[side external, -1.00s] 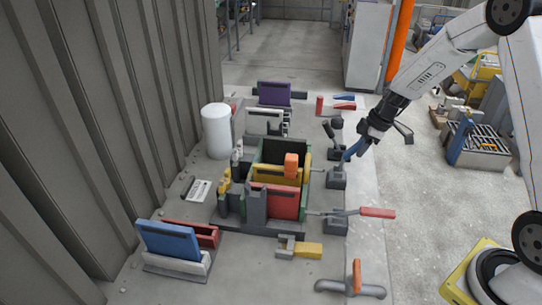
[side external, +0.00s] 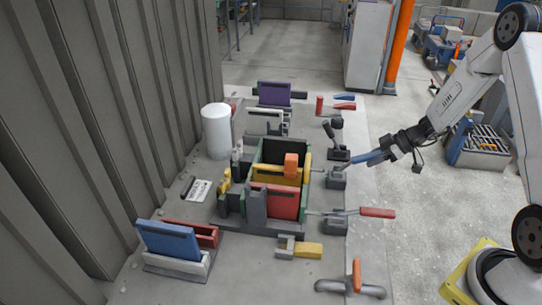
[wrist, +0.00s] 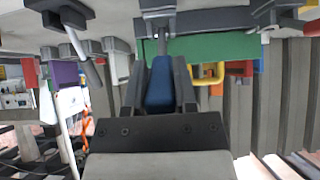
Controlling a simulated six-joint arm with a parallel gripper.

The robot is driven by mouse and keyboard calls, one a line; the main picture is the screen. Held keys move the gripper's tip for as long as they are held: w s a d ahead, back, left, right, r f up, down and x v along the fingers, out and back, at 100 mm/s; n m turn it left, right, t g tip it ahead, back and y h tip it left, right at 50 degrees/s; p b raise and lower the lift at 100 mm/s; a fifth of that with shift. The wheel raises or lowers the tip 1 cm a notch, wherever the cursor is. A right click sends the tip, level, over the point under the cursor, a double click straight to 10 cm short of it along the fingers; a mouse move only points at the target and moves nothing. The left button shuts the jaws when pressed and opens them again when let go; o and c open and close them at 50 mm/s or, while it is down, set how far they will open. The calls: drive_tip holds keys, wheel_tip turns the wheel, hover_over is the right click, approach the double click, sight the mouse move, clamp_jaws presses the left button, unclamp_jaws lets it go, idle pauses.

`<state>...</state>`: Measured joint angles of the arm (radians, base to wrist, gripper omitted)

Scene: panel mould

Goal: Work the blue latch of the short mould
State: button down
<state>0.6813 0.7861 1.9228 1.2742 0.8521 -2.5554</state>
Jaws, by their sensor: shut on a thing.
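The blue latch handle (side external: 369,157) leans low to the right from its grey base block (side external: 337,179), beside the mould with green walls (side external: 303,203). My gripper (side external: 384,153) is shut on the outer end of this handle. In the wrist view the blue handle (wrist: 160,84) lies between my two dark fingers (wrist: 160,95), and its metal lever runs to the bracket beyond. The part of the handle inside the fingers is partly hidden in the side view.
A red-handled latch (side external: 377,212) sticks out to the right, nearer the camera. A dark latch lever (side external: 329,132) stands farther back. An orange block (side external: 291,165) and a red panel (side external: 275,202) sit in the mould.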

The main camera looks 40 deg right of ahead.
drive_tip(key=f+t+y, duration=0.1)
drive_tip(key=s+d+f, duration=0.1)
drive_tip(key=shift+f+t+y, duration=0.3)
drive_tip(key=shift+t+y, duration=0.1)
drive_tip(key=shift+s+d+f+t+y, duration=0.1)
drive_tip(key=shift+d+f+t+y, duration=0.05)
drive_tip(key=shift+f+t+y, duration=0.4)
drive_tip(key=shift+s+d+f+t+y, duration=0.1)
drive_tip(key=shift+f+t+y, duration=0.35)
drive_tip(key=shift+f, duration=0.2)
drive_tip(key=shift+c, duration=2)
unclamp_jaws()
drive_tip(key=v, duration=0.7)
drive_tip(key=shift+s+d, duration=0.25)
drive_tip(key=shift+s, duration=0.05)
